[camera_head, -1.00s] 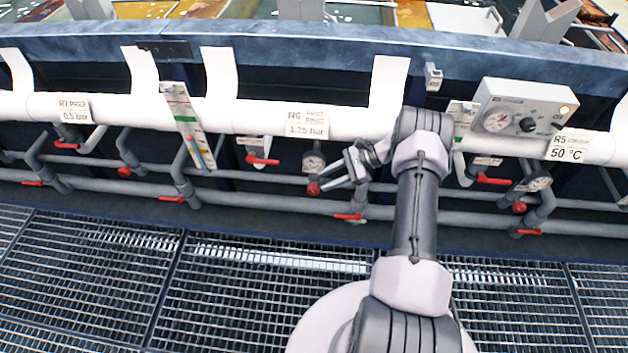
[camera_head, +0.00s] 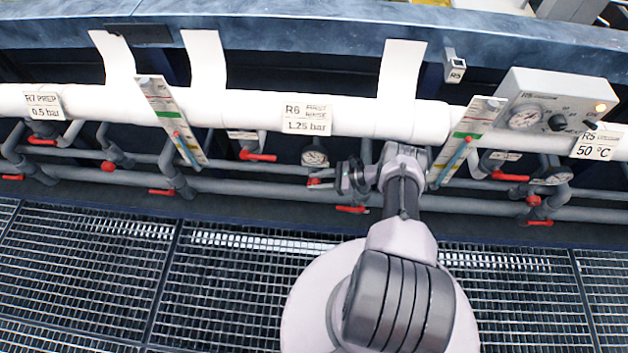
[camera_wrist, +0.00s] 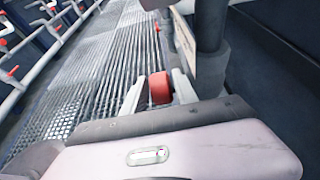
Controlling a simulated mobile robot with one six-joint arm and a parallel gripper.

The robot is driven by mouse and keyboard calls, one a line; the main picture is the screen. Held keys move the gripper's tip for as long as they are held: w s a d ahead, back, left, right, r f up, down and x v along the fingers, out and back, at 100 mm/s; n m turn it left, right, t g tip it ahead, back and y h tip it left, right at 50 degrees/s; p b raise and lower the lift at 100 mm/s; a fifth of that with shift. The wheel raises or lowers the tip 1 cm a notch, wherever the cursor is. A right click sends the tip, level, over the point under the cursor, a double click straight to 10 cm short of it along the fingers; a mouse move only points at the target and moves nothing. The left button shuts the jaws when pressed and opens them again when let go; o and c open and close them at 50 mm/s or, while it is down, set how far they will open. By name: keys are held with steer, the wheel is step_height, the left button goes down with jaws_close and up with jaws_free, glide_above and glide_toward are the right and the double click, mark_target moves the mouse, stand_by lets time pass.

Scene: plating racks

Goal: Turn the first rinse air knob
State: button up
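The R6 label (camera_head: 306,119), whose small print looks like "first rinse", reads 1.25 bar and sits on the white pipe. Below it is a round gauge (camera_head: 315,157). A red knob (camera_head: 314,181) is just under the gauge, on the grey pipework. My gripper (camera_head: 335,182) is right beside the knob, reaching it from the right. In the wrist view, the red knob (camera_wrist: 160,88) lies between the two pale fingers of my gripper (camera_wrist: 158,92). The fingers are apart, with a narrow gap on the left; contact on the right is unclear.
Red lever handles (camera_head: 257,156) (camera_head: 351,209) are close on both sides of the knob. The R5 control box (camera_head: 545,112) is at the right. The white pipe (camera_head: 255,108) runs above the knob. The grating floor (camera_head: 240,290) in front is clear.

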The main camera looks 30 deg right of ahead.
steer(key=shift+w+a+f, duration=0.15)
steer(key=shift+w+a, duration=0.1)
steer(key=shift+a, duration=0.15)
steer(key=shift+c, duration=0.2)
jaws_close()
steer(key=shift+r+h+p, duration=0.4)
steer(key=shift+h+p, duration=0.1)
steer(key=shift+p, duration=0.5)
steer(key=shift+w+a+f+g+h+p, duration=0.15)
steer(key=shift+g+h+p, duration=0.5)
steer(key=shift+p, duration=0.2)
steer(key=shift+f, duration=0.25)
